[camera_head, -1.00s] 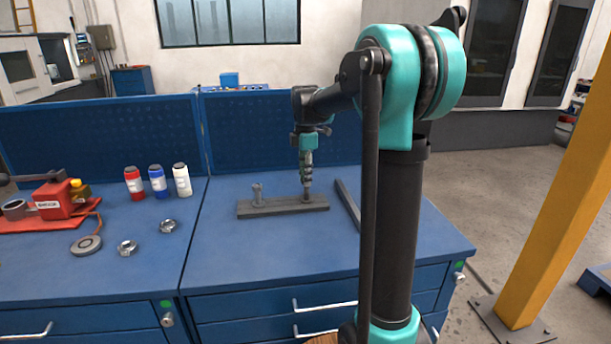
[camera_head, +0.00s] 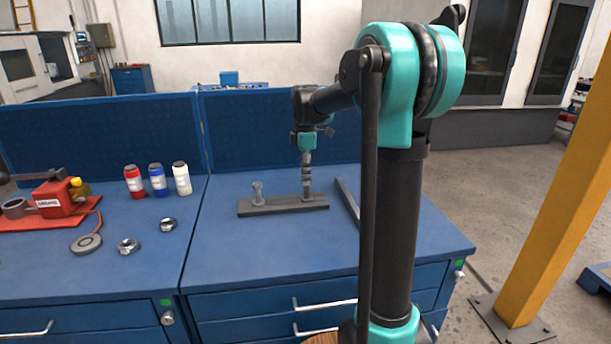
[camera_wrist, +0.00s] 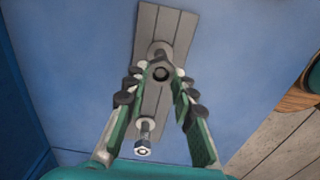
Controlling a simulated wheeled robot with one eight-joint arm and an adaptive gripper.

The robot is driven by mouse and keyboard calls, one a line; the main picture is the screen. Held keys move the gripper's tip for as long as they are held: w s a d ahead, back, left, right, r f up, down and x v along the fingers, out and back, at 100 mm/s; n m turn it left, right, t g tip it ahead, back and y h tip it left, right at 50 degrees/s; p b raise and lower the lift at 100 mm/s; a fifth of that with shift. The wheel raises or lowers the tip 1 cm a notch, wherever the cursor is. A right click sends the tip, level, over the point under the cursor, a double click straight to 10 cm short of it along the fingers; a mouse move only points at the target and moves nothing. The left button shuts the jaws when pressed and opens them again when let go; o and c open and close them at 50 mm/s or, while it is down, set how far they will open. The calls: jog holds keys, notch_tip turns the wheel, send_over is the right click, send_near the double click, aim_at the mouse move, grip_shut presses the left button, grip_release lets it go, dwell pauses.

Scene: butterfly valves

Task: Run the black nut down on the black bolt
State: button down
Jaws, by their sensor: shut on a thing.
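The black bolt (camera_wrist: 161,73) stands on a grey bar (camera_head: 265,209) on the blue bench, and its dark round end shows between my fingertips in the wrist view. My gripper (camera_head: 307,188) points straight down over the right end of the bar. In the wrist view my gripper (camera_wrist: 158,76) has both fingertips against the black nut (camera_wrist: 152,69), one on each side. The fingers hide part of the nut, so its exact height on the bolt cannot be told. In the head view the nut is hidden by the fingers.
A second, silver-grey bolt (camera_head: 257,191) stands at the bar's left end; it also shows in the wrist view (camera_wrist: 145,134). A dark flat bar (camera_head: 347,204) lies right of it. Bottles (camera_head: 157,180), loose rings (camera_head: 128,246) and a red device (camera_head: 55,198) are on the left bench.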

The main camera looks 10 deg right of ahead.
jog(key=m, duration=1.2)
jog(key=shift+w+d, duration=0.1)
jog(key=shift+d, duration=0.05)
jog(key=m, duration=0.9)
jog(key=shift+d+m, duration=0.1)
jog(key=shift+m, duration=0.3)
jog(key=c, duration=1.5)
grip_release()
jog(key=shift+w, duration=0.1)
